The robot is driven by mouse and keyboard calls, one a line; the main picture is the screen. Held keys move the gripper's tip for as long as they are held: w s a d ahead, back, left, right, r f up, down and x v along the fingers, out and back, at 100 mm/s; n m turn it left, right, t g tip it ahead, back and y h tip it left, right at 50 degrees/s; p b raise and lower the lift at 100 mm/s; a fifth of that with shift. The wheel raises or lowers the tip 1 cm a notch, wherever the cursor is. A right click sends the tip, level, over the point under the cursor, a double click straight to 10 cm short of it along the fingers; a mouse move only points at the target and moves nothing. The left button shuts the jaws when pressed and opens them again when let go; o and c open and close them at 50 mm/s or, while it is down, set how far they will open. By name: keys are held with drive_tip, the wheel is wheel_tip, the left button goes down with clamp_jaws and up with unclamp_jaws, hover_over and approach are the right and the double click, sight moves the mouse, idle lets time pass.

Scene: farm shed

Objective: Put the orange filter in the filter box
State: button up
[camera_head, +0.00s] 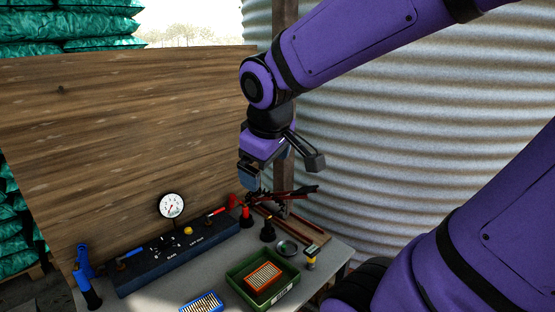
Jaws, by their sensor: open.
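The orange filter (263,277), a pleated block with an orange frame, lies inside a green open-topped box (287,295), which looks like the filter box. The box stands on the grey table near the bottom middle of the head view, with a pale label on its front side. My gripper (282,169) is open, with its fingers spread wide and nothing seen between them. It hangs above the back of the table, well above the box and apart from the filter.
A blue filter (203,303) lies left of the box. A black gauge panel (175,257) with a dial (171,206) runs along the wooden wall. A blue-handled tool (86,275) stands at left. Red tools (290,192), a small dish (287,248) and a yellow-topped item (311,259) crowd the back right.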

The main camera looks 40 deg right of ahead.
drive_tip(key=s+a+r+m+t+y, duration=0.1)
drive_tip(key=s+a+r+m+y, duration=0.1)
drive_tip(key=s, duration=0.5)
wheel_tip(320, 180, up, 2)
drive_tip(key=shift+a+r+m, duration=0.1)
drive_tip(key=shift+a+m, duration=0.4)
drive_tip(key=shift+a, duration=0.3)
